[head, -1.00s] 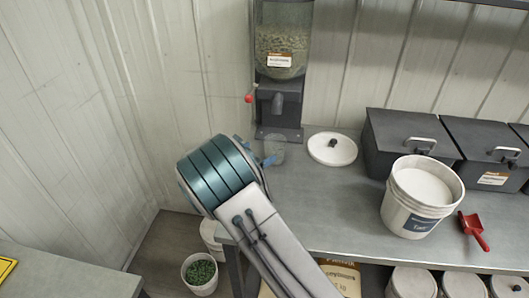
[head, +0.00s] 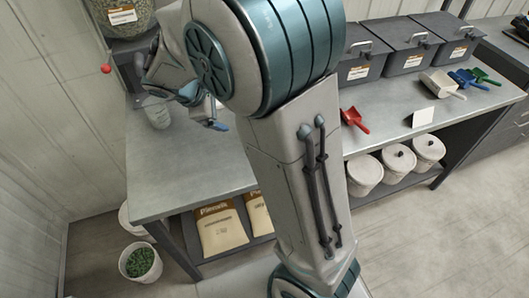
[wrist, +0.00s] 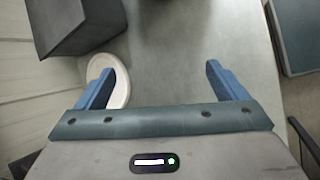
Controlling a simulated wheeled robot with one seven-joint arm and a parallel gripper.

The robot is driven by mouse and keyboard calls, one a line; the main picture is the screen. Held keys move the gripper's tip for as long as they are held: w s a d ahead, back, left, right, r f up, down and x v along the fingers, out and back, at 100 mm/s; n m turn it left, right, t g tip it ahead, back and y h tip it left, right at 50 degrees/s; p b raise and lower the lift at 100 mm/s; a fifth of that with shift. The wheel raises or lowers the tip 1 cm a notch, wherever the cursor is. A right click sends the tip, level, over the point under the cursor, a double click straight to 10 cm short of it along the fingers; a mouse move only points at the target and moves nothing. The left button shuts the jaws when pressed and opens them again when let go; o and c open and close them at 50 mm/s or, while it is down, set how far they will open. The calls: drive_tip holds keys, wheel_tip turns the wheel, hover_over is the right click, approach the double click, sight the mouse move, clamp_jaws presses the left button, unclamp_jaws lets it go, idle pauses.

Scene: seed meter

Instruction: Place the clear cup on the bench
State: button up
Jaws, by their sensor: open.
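The clear cup (head: 157,113) stands upright on the bench (head: 165,175) at its left end, close to the dispenser (head: 120,18). It is translucent and faint against the grey top. My gripper (head: 204,108) is just right of the cup, apart from it, with its blue fingers spread. In the wrist view my gripper (wrist: 160,74) is open with nothing between the fingers, and bare bench top (wrist: 175,45) shows beyond.
A red scoop (head: 354,119), dark lidded bins (head: 408,50) and a white card (head: 423,117) are farther right. My arm hides the bench's middle. The front left bench top is clear.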

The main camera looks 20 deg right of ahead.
drive_tip(key=s+d+r+m+y, duration=0.1)
drive_tip(key=s+r+m+y, duration=0.1)
drive_tip(key=s+m, duration=0.5)
drive_tip(key=s+d+r+m+y, duration=0.2)
drive_tip(key=s+m+y, duration=0.2)
drive_tip(key=s, duration=1.1)
drive_tip(key=m, duration=0.3)
drive_tip(key=shift+s+d, duration=0.2)
drive_tip(key=shift+d, duration=0.1)
